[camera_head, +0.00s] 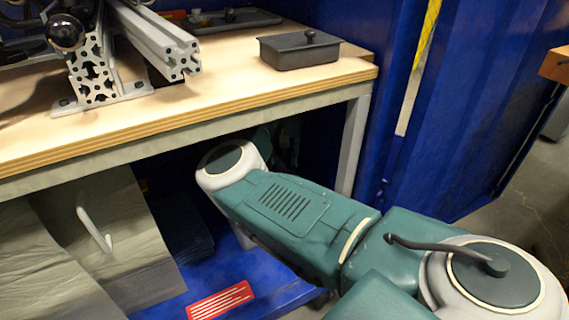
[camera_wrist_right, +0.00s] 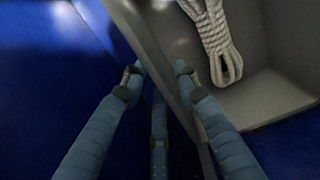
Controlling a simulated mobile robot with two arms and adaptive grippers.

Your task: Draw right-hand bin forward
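In the right wrist view, a grey bin (camera_wrist_right: 265,115) holds a coiled white rope (camera_wrist_right: 218,40). My right gripper (camera_wrist_right: 158,72) is at the bin's near wall; its fingertips are apart, one on each side of the wall edge. I cannot tell whether they touch it. In the head view, my right arm reaches under the workbench and its gripper is hidden. Grey panels, one with a white handle (camera_head: 95,230), show under the bench at the lower left. I cannot tell whether one belongs to the bin with the rope. My left gripper does not show.
The wooden workbench (camera_head: 230,95) overhangs my right arm, with a metal leg (camera_head: 354,140) close by. A dark lidded box (camera_head: 300,50) and an aluminium profile frame (camera_head: 95,75) stand on top.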

